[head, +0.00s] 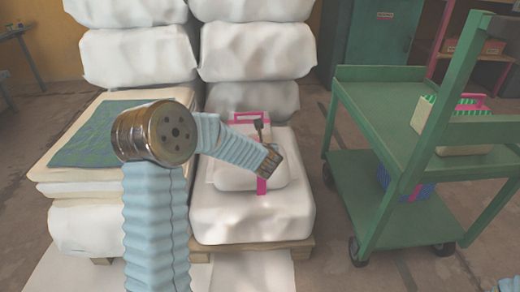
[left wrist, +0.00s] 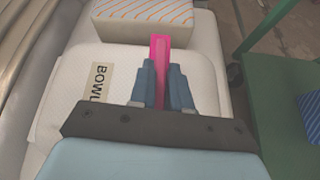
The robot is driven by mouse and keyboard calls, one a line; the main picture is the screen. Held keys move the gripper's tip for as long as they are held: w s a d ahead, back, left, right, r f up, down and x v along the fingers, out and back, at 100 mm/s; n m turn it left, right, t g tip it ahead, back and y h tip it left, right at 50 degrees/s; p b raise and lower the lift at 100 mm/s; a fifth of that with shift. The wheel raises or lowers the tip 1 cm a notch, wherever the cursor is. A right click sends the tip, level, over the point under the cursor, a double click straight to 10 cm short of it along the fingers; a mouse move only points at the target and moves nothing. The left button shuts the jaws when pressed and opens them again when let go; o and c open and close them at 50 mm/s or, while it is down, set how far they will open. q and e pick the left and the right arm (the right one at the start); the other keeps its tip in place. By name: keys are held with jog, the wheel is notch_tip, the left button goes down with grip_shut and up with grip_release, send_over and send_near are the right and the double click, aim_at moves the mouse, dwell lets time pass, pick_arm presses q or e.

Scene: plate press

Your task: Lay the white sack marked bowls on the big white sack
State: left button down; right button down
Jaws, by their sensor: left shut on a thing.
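The white sack marked bowls (head: 232,178) sits over the top of the big white sack (head: 252,218); I cannot tell if it rests fully on it. Its label shows in the left wrist view, where the sack (left wrist: 70,125) fills the middle. My left gripper (head: 265,168) is above the small sack, with its fingers shut on a pink strap (left wrist: 158,60) that stands up from it. The gripper and forearm hide part of the small sack's top. My right gripper is not in view.
A striped box (left wrist: 145,18) lies just beyond the bowls sack. Tall stacks of white sacks (head: 255,50) stand behind. A stack with a green cloth (head: 95,135) is at left. A green cart (head: 385,120) stands at right, with floor between it and the pallet (head: 225,250).

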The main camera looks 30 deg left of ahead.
pick_arm(q)
jog(key=c, duration=1.1)
grip_release()
jog(key=shift+r, duration=0.1)
jog(key=p+v, duration=0.1)
jog(key=v, duration=1.1)
